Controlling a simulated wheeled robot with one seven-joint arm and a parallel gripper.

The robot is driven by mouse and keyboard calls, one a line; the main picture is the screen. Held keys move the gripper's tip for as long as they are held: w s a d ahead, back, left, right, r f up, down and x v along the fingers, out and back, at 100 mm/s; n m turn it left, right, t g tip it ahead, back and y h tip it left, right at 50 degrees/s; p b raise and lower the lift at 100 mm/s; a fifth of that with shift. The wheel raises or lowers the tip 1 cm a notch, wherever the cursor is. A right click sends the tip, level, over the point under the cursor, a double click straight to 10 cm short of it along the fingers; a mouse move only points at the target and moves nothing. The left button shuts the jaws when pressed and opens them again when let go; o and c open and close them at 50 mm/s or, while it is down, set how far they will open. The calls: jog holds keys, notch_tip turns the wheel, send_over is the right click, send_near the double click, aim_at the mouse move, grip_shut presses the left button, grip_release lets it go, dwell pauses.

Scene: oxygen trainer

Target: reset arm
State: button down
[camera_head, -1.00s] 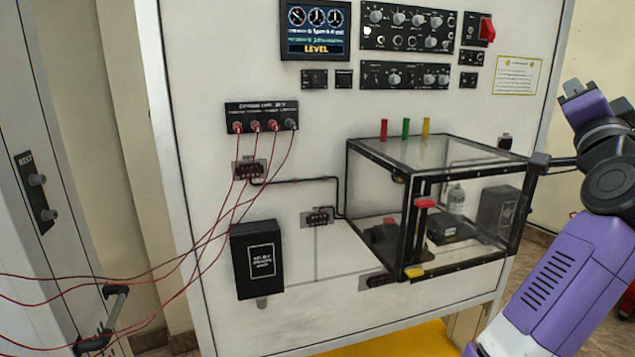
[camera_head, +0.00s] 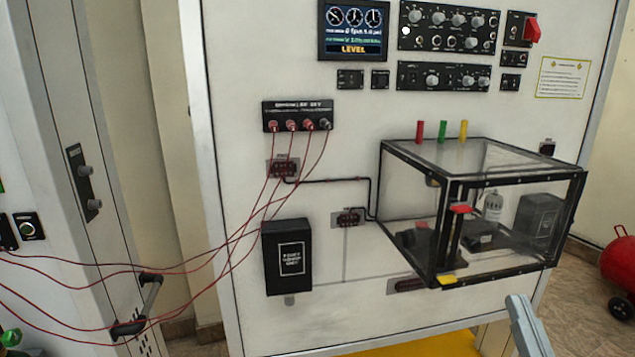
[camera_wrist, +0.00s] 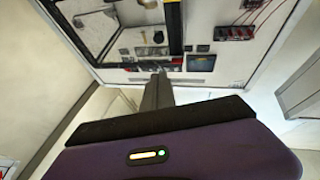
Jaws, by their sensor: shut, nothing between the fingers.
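My gripper (camera_wrist: 160,80) shows in the wrist view as grey fingers pressed together, empty and apart from the panel. In the head view a slim grey part of my arm rises at the lower right, below the clear box. The white trainer panel (camera_head: 345,240) fills the middle of the head view. The clear box (camera_head: 480,155) with black edges stands out from its right side, and its frame also shows at the upper left of the wrist view (camera_wrist: 174,25).
Red cables (camera_head: 245,235) hang from a terminal block (camera_head: 298,115) and run left past a black handle (camera_head: 150,300). A black box (camera_head: 287,257) sits low on the panel. A red tank (camera_head: 620,262) stands at the far right. The floor between panel and tank is open.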

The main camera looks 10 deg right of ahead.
jog(key=s+a+f+g+y, duration=0.1)
jog(key=s+a+f+g, duration=0.1)
jog(key=s+a+f, duration=0.2)
jog(key=s+a+f+n+g+y, duration=0.1)
jog(key=s+a+f+g+y, duration=0.1)
jog(key=s+f, duration=0.7)
jog(key=s+a+f+n+g+y, duration=0.1)
jog(key=s+a+f+g, duration=0.2)
jog(key=s+a+f, duration=0.4)
jog(key=s, duration=0.7)
jog(key=shift+s+f+g+y, duration=0.3)
jog(key=shift+s+y, duration=0.1)
